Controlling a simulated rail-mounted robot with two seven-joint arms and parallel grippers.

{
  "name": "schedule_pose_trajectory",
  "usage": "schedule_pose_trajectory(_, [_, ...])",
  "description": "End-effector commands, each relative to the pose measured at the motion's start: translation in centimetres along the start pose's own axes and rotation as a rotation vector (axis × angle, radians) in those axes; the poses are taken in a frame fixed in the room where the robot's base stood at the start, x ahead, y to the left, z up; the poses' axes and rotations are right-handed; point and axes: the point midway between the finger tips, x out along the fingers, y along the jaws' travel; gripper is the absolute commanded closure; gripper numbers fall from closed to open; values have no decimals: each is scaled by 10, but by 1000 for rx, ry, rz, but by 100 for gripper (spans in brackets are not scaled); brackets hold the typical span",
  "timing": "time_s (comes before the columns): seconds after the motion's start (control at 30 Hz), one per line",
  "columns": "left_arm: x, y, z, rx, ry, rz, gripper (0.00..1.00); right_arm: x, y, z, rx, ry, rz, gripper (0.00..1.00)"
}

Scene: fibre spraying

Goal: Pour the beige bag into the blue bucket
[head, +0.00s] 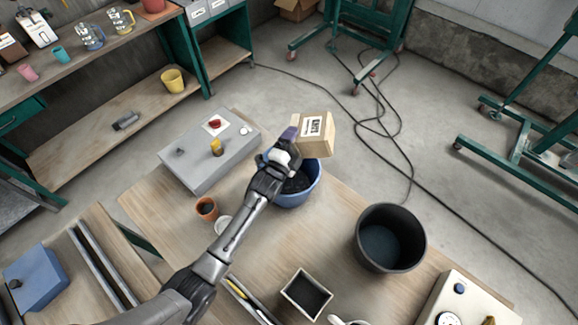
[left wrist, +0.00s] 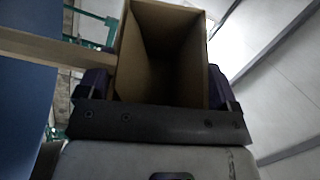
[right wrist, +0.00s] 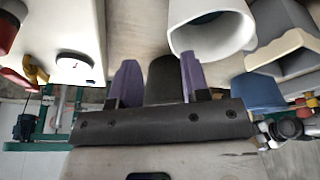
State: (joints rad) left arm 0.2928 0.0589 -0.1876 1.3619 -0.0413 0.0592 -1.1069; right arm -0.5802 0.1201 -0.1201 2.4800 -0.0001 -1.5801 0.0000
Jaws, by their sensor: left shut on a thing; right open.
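The beige bag (head: 316,135) is a box-shaped bag with a white label. My left gripper (head: 292,143) is shut on it and holds it tilted, above the far edge of the blue bucket (head: 313,190). In the left wrist view the bag (left wrist: 162,50) shows its open mouth between the purple fingers; its inside is dark and I see no contents. The bucket stands on the wooden table and has dark material in it. My right gripper (right wrist: 160,82) is open, with its purple fingers apart; it does not show in the head view.
A grey control box (head: 205,155) stands left of the bucket. A small terracotta pot (head: 206,208) is near my left arm. A large black bucket (head: 390,237) and a dark square container (head: 306,294) stand to the right and front. Cables lie on the floor beyond.

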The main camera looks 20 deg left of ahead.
Motion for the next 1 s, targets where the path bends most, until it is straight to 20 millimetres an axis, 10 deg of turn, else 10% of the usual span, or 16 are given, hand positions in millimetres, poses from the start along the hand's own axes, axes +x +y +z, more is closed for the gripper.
schedule_pose_trajectory(1.0, [0, -13, 1, -105, 0, -45, 83, -1, -1, -1, 4, 1, -3, 57])
